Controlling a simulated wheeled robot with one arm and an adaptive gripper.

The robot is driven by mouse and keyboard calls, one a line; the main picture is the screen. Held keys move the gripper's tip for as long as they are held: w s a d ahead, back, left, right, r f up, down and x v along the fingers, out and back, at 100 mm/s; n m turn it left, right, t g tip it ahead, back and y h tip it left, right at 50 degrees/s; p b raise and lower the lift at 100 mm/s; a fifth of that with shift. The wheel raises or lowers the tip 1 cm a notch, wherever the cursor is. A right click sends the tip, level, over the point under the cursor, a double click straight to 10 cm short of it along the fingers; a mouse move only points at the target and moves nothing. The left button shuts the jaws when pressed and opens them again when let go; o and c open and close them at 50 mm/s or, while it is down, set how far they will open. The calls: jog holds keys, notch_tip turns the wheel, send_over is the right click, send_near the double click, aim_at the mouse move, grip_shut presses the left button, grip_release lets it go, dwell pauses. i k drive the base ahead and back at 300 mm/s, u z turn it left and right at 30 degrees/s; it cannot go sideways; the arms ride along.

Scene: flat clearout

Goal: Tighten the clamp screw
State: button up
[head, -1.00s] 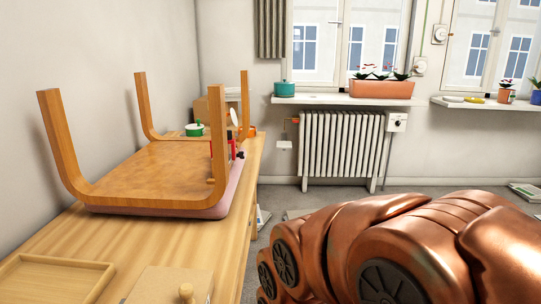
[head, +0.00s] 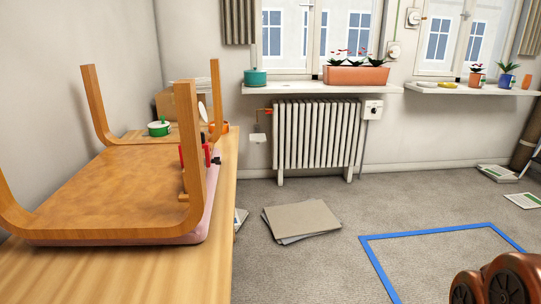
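A red clamp (head: 207,153) with a dark screw end (head: 216,160) sits at the right edge of an upturned wooden frame (head: 110,190) with bent legs. One leg stands in front of the clamp and hides part of it. The frame rests upside down on a pink pad (head: 207,215) on the wooden table (head: 100,275). I cannot tell how tight the screw is. My gripper is not in view; only a copper part of my arm shows at the bottom right corner, well apart from the clamp.
Flat cardboard sheets (head: 302,220) lie on the floor right of the table. Blue tape (head: 430,234) marks an open floor area. A radiator (head: 315,135) stands under the window.

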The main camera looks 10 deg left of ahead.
aim_at(215, 161)
jog(key=z, duration=0.05)
jog(key=i, duration=1.1)
jog(key=u, duration=2.6)
